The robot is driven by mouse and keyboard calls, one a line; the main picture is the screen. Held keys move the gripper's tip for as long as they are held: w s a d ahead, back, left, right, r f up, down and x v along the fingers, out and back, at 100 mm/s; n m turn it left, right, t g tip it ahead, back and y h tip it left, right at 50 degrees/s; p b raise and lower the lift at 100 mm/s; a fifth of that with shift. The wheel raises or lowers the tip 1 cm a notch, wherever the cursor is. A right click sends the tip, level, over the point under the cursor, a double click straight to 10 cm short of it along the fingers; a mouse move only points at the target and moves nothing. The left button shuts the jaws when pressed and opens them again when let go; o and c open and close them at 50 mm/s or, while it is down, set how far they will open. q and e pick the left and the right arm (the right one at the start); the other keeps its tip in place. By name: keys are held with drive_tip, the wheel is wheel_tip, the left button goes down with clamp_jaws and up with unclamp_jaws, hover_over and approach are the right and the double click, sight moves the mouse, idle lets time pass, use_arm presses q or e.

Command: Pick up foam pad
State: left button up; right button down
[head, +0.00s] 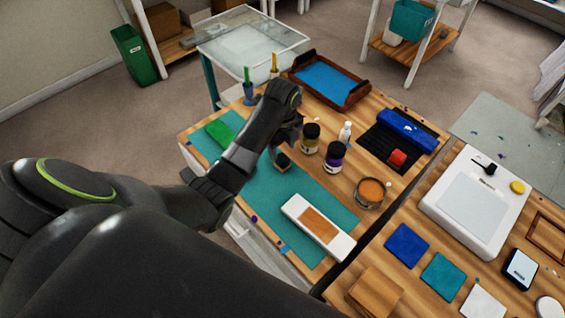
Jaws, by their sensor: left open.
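I cannot tell for sure which thing is the foam pad. A flat green pad (219,132) lies at the left end of the teal mat (268,212), left of my left forearm. Flat blue (407,245), teal (443,277) and white (483,303) squares lie on the wooden table at the lower right. My left gripper (282,160) points down over the far edge of the teal mat, by the jars. It is open; its fingertips are small and partly hidden by my arm. I see nothing clearly held in it. My right gripper is not in view.
Two dark-lidded jars (334,156), a white bottle (345,132) and an open orange tin (370,192) stand right of the gripper. A white tray with an orange panel (320,224) lies on the mat. A white device (477,200) fills the right. The mat's middle is clear.

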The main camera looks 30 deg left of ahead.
sight(282, 157)
use_arm(q)
drive_tip(key=shift+s+f+p, duration=0.1)
drive_tip(key=shift+f+p, duration=0.6)
drive_tip(key=shift+f, duration=1.85)
drive_tip(key=c, duration=1.1)
drive_tip(key=shift+c, duration=0.2)
wheel_tip(282, 157, up, 10)
drive_tip(key=shift+r, duration=0.1)
drive_tip(key=o, duration=0.4)
drive_tip(key=shift+c, duration=1.2)
